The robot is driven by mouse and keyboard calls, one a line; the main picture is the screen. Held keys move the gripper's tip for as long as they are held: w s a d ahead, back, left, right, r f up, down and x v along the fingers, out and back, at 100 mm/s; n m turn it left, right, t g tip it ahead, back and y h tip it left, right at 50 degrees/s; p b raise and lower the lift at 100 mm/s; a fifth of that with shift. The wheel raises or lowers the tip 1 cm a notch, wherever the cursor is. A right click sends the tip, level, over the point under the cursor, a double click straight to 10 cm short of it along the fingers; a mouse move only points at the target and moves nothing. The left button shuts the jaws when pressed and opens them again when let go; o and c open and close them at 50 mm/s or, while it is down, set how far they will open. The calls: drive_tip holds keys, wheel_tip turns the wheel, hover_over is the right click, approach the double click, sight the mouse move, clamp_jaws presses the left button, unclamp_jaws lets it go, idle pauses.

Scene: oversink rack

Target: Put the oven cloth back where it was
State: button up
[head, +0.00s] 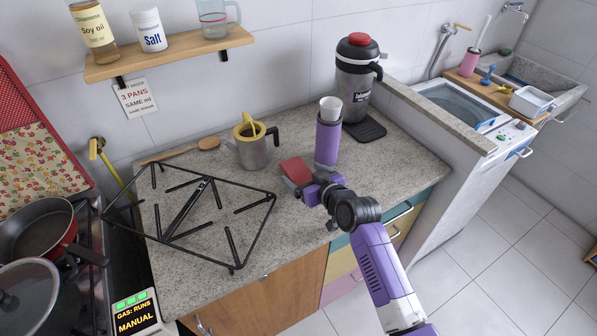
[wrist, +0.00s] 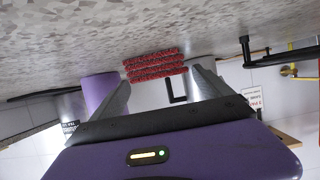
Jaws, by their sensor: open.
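In the wrist view the cloth (wrist: 155,66) shows as several stacked red layers, seen between and beyond my fingers. My gripper (head: 306,187) is open, low over the counter at the near side of the cloth. In the wrist view my gripper (wrist: 158,84) has its two grey fingers apart with no thing clearly held. Whether the fingertips reach past the cloth's near edge I cannot tell.
A purple cylinder with a white cup (head: 328,135) stands close right of my gripper. A moka pot (head: 252,145) and wooden spoon (head: 208,143) are behind. A black pan grate (head: 190,215) covers the left counter. A red floral cloth (head: 40,155) hangs at far left above pans.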

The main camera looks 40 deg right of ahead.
sight(301, 173)
drive_tip(key=shift+x, duration=1.05)
drive_tip(key=c, duration=1.6)
drive_tip(key=shift+r, duration=0.1)
wheel_tip(301, 173, up, 20)
drive_tip(key=shift+f+b, duration=0.1)
drive_tip(key=shift+b, duration=0.35)
